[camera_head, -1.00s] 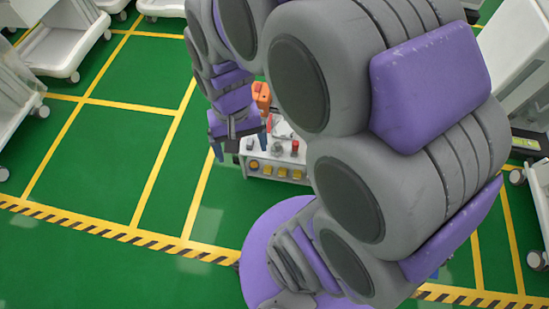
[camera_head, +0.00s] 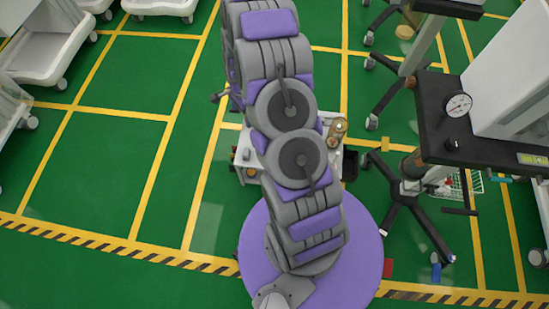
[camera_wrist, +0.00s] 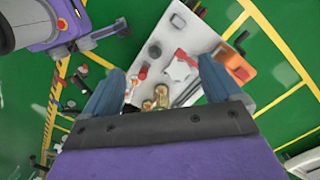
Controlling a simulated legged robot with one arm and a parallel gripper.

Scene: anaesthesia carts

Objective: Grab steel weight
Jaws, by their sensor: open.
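My gripper (camera_wrist: 163,80) shows two blue fingers spread apart in the wrist view, with nothing held between them. It is above a white-topped cart (camera_wrist: 205,38) with several small items. A small grey rounded piece (camera_wrist: 154,50) stands near the cart's edge, beyond the fingertips; it may be the steel weight, but I cannot be sure. Brass-coloured pieces (camera_wrist: 161,95) show between the fingers, low in the view, partly hidden by the gripper. In the head view my arm hides most of the cart (camera_head: 247,172) and the gripper.
In the head view, a black-topped stand with a gauge (camera_head: 458,105) is at right.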

